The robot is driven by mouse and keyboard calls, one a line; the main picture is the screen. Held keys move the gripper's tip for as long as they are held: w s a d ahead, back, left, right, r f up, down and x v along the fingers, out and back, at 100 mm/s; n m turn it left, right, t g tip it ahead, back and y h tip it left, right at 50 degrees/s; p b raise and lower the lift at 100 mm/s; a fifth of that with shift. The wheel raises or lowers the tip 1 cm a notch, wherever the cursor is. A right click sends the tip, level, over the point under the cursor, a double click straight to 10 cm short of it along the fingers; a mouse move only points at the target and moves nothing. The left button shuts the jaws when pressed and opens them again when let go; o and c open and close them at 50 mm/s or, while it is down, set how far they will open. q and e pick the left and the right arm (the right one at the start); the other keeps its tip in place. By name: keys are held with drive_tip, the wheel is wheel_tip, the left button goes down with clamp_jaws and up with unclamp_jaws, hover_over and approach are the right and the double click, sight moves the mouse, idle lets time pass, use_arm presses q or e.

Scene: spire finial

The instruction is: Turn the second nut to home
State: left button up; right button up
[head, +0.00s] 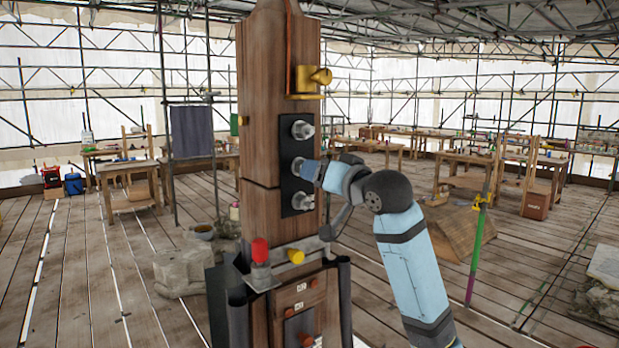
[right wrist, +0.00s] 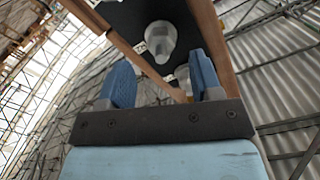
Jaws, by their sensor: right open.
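A black plate (head: 284,183) on the wooden spire carries three pale metal nuts in a column: an upper nut (head: 302,130), a middle nut (head: 297,166) and a lower nut (head: 302,201). My right gripper (head: 306,169) is at the middle nut and partly hides it. In the right wrist view, its blue fingers (right wrist: 162,68) are apart with no nut clamped between them. One nut (right wrist: 160,40) shows beyond the gap, and another nut (right wrist: 183,75) is partly hidden by the right-hand finger. Contact cannot be told. My left gripper is out of view.
A brass fitting (head: 308,80) projects from the spire above the plate. Below are a red knob (head: 260,250), a yellow knob (head: 296,256) and a metal bracket (head: 262,277). Workbenches (head: 130,168) and a green and purple pole (head: 478,240) stand apart from the spire.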

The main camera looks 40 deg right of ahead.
drive_tip(key=s+a+b, duration=0.1)
drive_tip(key=s, duration=0.8)
drive_tip(key=shift+b, duration=0.4)
